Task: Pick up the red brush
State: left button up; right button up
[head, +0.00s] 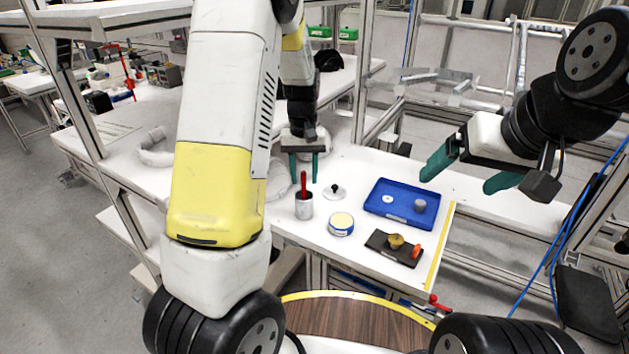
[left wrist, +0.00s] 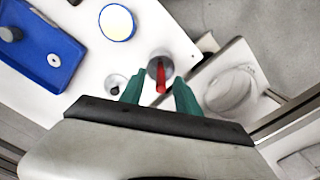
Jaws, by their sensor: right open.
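The red brush (head: 303,181) stands handle up in a grey metal cup (head: 304,208) on the white table. My left gripper (head: 303,180) is open and points down close to the handle, with its green fingers apart. In the left wrist view the brush handle (left wrist: 161,84) shows between the open fingers (left wrist: 157,82), and neither finger clearly touches it. The cup (left wrist: 158,63) shows there too. I cannot tell exactly how the fingertips compare in height with the handle. My right gripper (head: 458,182) is open and empty above the right side of the table.
A white lid with a black knob (head: 334,191) lies close beside the cup. A round yellow-topped tin (head: 341,223), a blue tray (head: 388,211) with small parts and a dark board (head: 378,244) with small items are to the right. A metal frame stands behind.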

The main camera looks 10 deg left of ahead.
aim_at(304, 186)
pick_arm(q)
notch_tip(304, 186, down, 4)
jog(key=shift+w+a+f, duration=0.1)
jog(key=shift+f, duration=0.05)
grip_shut()
dwell(0.3)
notch_tip(304, 186, up, 10)
jog(key=shift+r, duration=0.1)
dwell(0.4)
